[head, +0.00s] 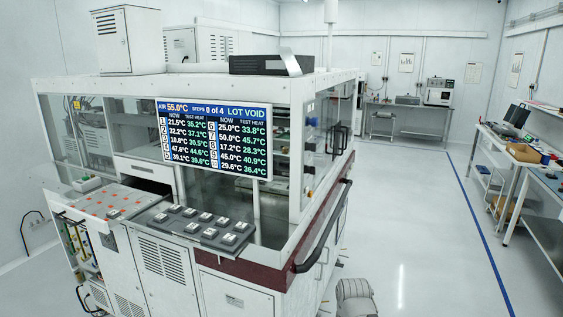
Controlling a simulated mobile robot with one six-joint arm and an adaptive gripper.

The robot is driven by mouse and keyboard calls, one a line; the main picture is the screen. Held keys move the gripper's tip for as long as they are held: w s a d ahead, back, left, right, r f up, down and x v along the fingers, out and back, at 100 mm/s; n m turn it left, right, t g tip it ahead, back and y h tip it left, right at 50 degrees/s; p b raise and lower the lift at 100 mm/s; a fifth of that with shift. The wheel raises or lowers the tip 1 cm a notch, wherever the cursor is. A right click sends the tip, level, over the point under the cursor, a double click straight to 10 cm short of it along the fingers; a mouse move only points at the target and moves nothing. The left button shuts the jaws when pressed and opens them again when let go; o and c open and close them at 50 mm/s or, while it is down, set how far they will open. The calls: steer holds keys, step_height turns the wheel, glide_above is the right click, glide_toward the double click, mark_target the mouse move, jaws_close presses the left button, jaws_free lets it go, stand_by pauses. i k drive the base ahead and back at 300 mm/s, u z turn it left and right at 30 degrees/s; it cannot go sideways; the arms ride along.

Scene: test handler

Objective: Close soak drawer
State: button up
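The test handler (165,265) is a large white cabinet with glass upper walls. On its front, a dark grey tray (186,232) sticks out at an angle past the cabinet face and looks like the soak drawer standing open. It carries several dark square blocks with pale tops in two rows. A dark slot (143,183) is open in the front wall to the left, behind a light panel (92,201) with red marks. My gripper is not in view.
A display (216,140) above the tray reads "LOT VOID" and "0 of 4" steps. A long black bar handle (322,232) runs along the cabinet's right side. The floor (420,235) to the right is clear, with benches beyond a blue line. A rounded grey part shows at the bottom.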

mark_target(90, 209)
steer(key=u, duration=1.55)
